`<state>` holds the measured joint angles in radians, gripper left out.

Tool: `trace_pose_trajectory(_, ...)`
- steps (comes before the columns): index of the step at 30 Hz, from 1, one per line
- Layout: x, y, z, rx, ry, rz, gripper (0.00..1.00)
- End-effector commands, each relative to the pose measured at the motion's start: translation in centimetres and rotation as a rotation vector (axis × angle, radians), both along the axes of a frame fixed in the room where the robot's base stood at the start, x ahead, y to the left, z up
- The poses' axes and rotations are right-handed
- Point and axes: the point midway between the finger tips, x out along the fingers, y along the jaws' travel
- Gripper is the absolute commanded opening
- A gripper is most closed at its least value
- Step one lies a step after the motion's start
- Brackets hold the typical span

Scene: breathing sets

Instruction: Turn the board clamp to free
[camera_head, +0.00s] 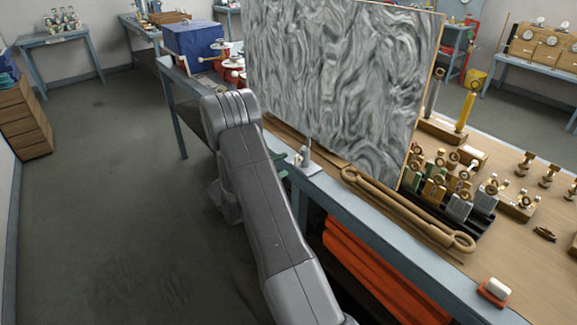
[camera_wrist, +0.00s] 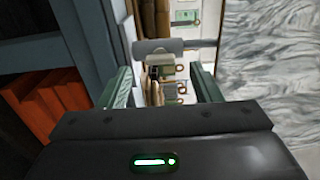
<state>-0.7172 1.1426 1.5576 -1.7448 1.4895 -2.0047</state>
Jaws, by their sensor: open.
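A large grey marbled board (camera_head: 340,80) stands upright on the workbench; it fills the right side of the wrist view (camera_wrist: 270,60). A small pale clamp-like fitting (camera_head: 306,158) with a thin upright part sits at the bench's near edge by the board's lower left. I take it for the board clamp, but its setting is too small to read. In the wrist view my gripper (camera_wrist: 163,88) is open, with its two green fingers apart. A grey bar and small pale and brown parts (camera_wrist: 160,68) show between and beyond the fingers; I cannot tell whether anything touches them.
The workbench's blue-grey edge (camera_head: 405,262) runs below the board. A long wooden rod with ring ends (camera_head: 405,208) lies along it. Several small brass-and-wood pieces (camera_head: 460,185) stand to the right. Orange folded material (camera_head: 360,268) is under the bench. The floor (camera_head: 110,200) at left is clear.

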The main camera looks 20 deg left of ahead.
Motion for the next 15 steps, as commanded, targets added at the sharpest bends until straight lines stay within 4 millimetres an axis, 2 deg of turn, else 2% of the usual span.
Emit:
trace_pose_trajectory(3, -2.3, 2.0, -0.3, 0.001, -0.001, 0.006, 0.58)
trace_pose_trajectory(9, -5.5, 4.3, -0.3, -0.001, 0.001, 0.004, 0.58)
trace_pose_trajectory(15, -7.2, 5.7, -0.1, 0.000, 0.000, 0.002, 0.58)
